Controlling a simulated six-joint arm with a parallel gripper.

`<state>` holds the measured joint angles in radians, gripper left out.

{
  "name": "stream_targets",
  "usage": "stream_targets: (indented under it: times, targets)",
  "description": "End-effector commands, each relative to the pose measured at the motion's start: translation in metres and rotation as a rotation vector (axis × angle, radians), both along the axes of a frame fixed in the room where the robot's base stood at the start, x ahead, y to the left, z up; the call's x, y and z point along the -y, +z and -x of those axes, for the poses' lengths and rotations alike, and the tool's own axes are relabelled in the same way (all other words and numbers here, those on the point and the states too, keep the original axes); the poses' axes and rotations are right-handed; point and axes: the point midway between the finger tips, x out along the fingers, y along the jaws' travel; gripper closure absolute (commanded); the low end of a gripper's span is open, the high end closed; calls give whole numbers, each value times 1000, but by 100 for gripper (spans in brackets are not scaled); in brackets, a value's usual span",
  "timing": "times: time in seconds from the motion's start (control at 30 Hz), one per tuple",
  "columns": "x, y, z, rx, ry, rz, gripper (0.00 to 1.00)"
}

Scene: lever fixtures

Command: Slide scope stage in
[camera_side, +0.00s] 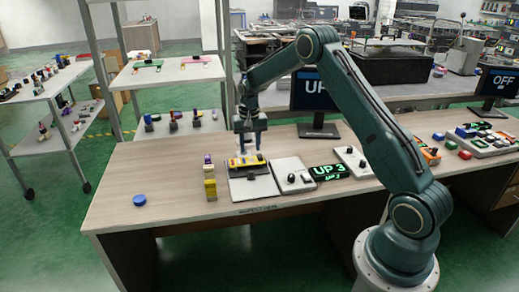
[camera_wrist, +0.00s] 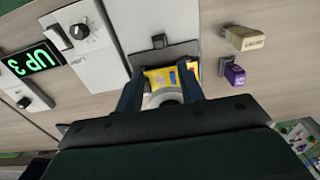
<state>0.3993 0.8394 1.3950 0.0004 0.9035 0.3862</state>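A yellow block with small dark and blue markings (camera_side: 245,162) sits on a fixture with a grey base plate (camera_side: 255,188), left of the middle of the table. I take this fixture to be the scope stage, but I cannot read a label on it. My gripper (camera_side: 250,150) points down just above the yellow block. In the wrist view, the yellow block (camera_wrist: 160,77) shows beyond and between the fingers of my gripper (camera_wrist: 160,92), which stand apart. A pale round part lies between the fingers. A dark plate with a small knob (camera_wrist: 159,41) lies beyond the block. Contact cannot be told.
Right of the fixture are a white panel with knobs (camera_side: 293,175) and a green-lit "UP 3" display (camera_side: 328,171).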

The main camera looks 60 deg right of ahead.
Motion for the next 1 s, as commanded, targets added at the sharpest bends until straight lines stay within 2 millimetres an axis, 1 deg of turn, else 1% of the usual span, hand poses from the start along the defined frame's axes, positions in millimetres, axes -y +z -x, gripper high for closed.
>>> stream_targets:
  times: [0.03,0.1,0.23,0.4,0.77,0.87,1.0]
  targets:
    - [0,9,-1,4,0,2,62]
    - [0,16,-1,3,0,1,62]
    - [0,27,0,2,0,1,62]
    - [0,32,0,1,0,1,62]
    - [0,33,0,2,1,1,62]
    - [-3,38,1,7,8,3,62]
    - [-10,53,4,19,29,8,62]
